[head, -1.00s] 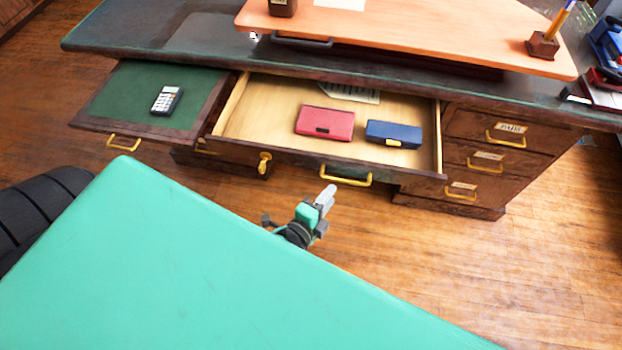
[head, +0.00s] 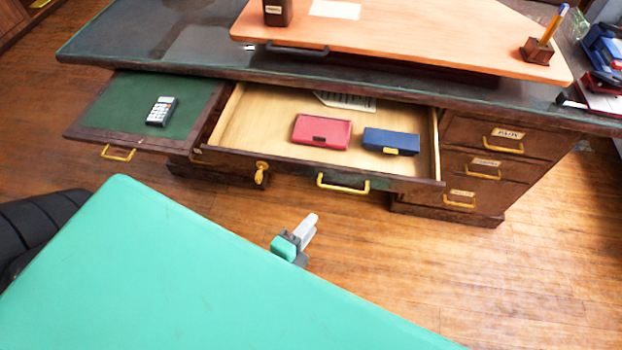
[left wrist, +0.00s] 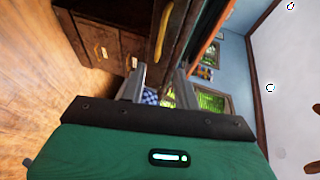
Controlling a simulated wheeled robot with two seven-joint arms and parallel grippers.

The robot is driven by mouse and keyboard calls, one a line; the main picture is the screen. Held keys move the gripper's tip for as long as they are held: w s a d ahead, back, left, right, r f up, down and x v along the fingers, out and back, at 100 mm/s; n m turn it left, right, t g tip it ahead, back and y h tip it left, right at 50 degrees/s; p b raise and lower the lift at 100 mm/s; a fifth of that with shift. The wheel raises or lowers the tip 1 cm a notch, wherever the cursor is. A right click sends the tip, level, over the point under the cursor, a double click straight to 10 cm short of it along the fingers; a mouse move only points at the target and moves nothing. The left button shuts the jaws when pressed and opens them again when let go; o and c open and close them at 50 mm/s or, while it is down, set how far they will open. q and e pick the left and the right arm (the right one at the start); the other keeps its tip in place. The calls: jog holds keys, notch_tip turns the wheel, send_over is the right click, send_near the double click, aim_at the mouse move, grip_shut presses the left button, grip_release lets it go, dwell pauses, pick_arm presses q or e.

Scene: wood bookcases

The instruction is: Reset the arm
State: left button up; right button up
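My left gripper (head: 304,228) shows just past the edge of my green body panel, in front of the desk and below the open middle drawer's handle. Most of its arm is hidden behind that panel. In the left wrist view the two grey fingers (left wrist: 160,88) stand apart with nothing held between them. The gripper is clear of the drawer (head: 265,115). My right gripper is not in either view.
The open drawer holds a red case (head: 321,131), a blue case (head: 390,141) and a paper sheet (head: 346,101). A pulled-out green-topped board (head: 120,105) at left carries a calculator (head: 161,111). Wooden floor (head: 450,265) is free in front of the desk.

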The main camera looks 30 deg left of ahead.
pick_arm(q)
jog(key=shift+f, duration=0.1)
jog(key=a+f+n+g+y, duration=0.25)
jog(key=f+n, duration=0.25)
jog(key=f, duration=0.3)
jog(key=a+f+n+g+y, duration=0.1)
jog(key=a+f+n+g, duration=0.3)
jog(key=f, duration=0.3)
jog(key=s+d+f+n+g+h, duration=0.2)
jog(key=s+f+n+g, duration=0.55)
jog(key=f, duration=0.35)
jog(key=s+a+f+p, duration=0.2)
jog(key=s+f+p, duration=0.4)
jog(key=s, duration=0.4)
jog(key=s+a+f+p, duration=0.3)
jog(key=s+f+p, duration=0.3)
jog(key=s, duration=0.4)
jog(key=shift+g+p, duration=0.3)
jog(key=shift+p, duration=0.25)
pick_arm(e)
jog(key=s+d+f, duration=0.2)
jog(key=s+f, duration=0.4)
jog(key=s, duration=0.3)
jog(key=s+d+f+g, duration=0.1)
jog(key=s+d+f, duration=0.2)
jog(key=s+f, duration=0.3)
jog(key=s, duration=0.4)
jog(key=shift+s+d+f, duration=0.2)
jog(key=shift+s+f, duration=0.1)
